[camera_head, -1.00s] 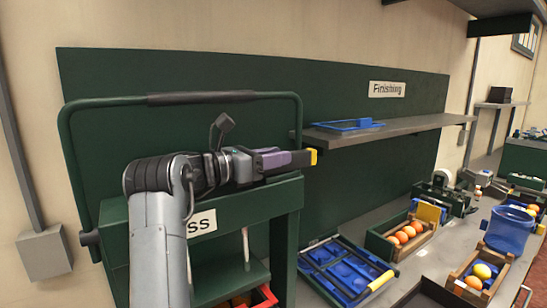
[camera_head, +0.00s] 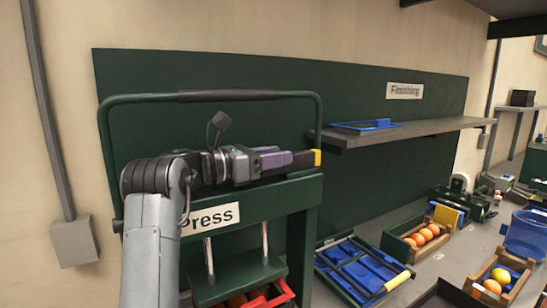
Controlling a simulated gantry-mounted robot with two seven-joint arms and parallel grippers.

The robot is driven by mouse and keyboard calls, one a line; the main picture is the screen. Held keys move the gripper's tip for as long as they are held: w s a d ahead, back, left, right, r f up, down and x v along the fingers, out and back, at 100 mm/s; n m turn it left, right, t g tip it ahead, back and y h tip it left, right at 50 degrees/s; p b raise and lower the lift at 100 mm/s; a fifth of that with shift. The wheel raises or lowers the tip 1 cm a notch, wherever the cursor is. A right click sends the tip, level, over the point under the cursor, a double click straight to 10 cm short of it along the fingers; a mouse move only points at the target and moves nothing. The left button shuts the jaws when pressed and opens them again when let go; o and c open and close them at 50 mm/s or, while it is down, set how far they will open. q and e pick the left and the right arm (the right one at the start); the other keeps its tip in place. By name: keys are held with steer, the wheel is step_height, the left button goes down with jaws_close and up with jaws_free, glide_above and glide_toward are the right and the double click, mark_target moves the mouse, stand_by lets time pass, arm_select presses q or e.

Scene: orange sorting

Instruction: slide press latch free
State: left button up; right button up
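The green press (camera_head: 305,195), with a "Press" label (camera_head: 210,218), stands at centre left. Its tubular handle (camera_head: 230,95) arches above. A dark, yellow-tipped piece (camera_head: 307,159), which looks like the latch, lies at the end of the fingers near the press's right post. I cannot tell whether the fingers are closed around it or only against it.
A shelf (camera_head: 420,132) holds a blue tray (camera_head: 365,126) at right. Below are a blue-lined tray (camera_head: 365,270), a crate of oranges (camera_head: 425,235), another fruit crate (camera_head: 497,280) and a blue bin (camera_head: 527,235). A red-edged container (camera_head: 270,298) sits under the press.

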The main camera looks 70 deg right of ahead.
steer(key=shift+o, duration=0.6)
steer(key=shift+r, duration=0.45)
steer(key=r, duration=0.1)
steer(key=r+p, duration=0.1)
steer(key=r, duration=0.1)
steer(key=shift+s+r, duration=0.25)
steer(key=shift+s, duration=0.1)
steer(key=s+d+r, duration=0.1)
steer(key=s+r, duration=0.5)
steer(key=s, duration=0.5)
steer(key=shift+r, duration=0.25)
steer(key=shift+r, duration=0.1)
